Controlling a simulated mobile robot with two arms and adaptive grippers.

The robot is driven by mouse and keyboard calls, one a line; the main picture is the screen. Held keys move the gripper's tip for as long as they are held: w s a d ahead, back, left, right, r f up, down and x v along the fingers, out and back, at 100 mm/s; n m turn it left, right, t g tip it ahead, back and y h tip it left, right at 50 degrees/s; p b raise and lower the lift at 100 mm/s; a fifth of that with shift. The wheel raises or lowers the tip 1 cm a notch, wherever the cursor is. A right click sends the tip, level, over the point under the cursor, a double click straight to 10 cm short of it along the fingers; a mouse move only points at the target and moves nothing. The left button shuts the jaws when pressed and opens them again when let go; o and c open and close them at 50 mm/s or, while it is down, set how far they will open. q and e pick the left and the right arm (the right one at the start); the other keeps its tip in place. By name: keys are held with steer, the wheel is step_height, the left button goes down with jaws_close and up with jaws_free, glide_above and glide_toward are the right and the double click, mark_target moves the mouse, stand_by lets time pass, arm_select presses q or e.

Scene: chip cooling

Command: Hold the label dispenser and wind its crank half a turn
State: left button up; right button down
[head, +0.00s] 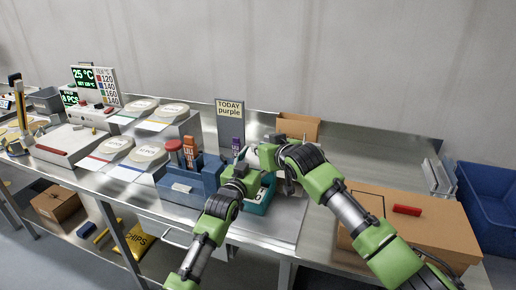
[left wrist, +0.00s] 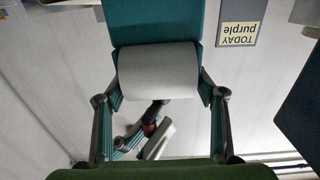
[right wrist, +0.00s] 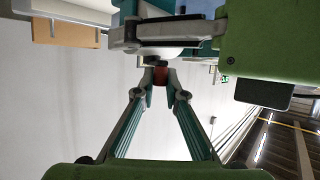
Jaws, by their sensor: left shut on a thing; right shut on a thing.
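The teal label dispenser (head: 265,194) stands on the steel bench, mostly hidden behind my arms in the head view. In the left wrist view its teal body (left wrist: 152,22) and white label roll (left wrist: 158,72) lie between the fingers of my left gripper (left wrist: 160,90), which is shut on the dispenser. My right gripper (right wrist: 161,84) is shut on the crank's reddish-brown knob (right wrist: 160,75), seen between its fingertips in the right wrist view. The knob also shows below the roll in the left wrist view (left wrist: 150,129). The crank's exact angle is hard to tell.
A blue holder (head: 185,187) with stamps stands just left of the dispenser. A sign reading "TODAY purple" (head: 230,112) stands behind. A cardboard box (head: 298,125) is at the back, and a larger carton (head: 440,232) with a red object (head: 407,210) is at right.

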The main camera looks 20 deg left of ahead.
steer(key=shift+w+d+f+n+g+y, duration=0.25)
steer(key=shift+d+n+g+y, duration=0.2)
steer(key=shift+n+g+y, duration=0.25)
steer(key=shift+w+d+f+n+g+y, duration=0.1)
steer(key=shift+w+d+n+g+y, duration=0.15)
steer(key=shift+d+n+g+y, duration=0.35)
steer(key=shift+a+n, duration=0.15)
steer(key=shift+n, duration=0.35)
steer(key=shift+g, duration=0.4)
steer(key=shift+a+r+n+y, duration=0.1)
steer(key=shift+n+y, duration=0.2)
steer(key=c, duration=2)
jaws_free()
steer(key=shift+c, duration=0.2)
steer(key=shift+r, duration=0.1)
steer(key=shift+s+d+r, duration=0.3)
steer(key=shift+d+r, duration=0.05)
steer(key=shift+d, duration=0.2)
steer(key=v, duration=1)
steer(key=shift+d, duration=0.3)
